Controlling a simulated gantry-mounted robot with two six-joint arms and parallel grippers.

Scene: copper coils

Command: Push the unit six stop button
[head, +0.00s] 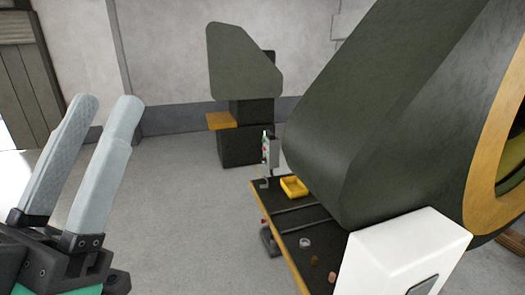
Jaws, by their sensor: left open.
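A small grey control box (270,150) stands upright on a post at the far corner of a dark table. Tiny coloured spots show on its face, but they are too small to tell which is a stop button. No unit number can be read. My left gripper (106,104) is in the left foreground, its two long pale fingers apart and pointing up, with nothing between them. It is well to the left of the control box and touches nothing. My right gripper is not in view.
The dark table (283,208) holds a yellow tray (294,187) and small loose items. A big dark green machine (375,110) and a white box (405,257) fill the right. Another machine (240,65) stands behind. Open floor (185,200) lies between my left gripper and the table.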

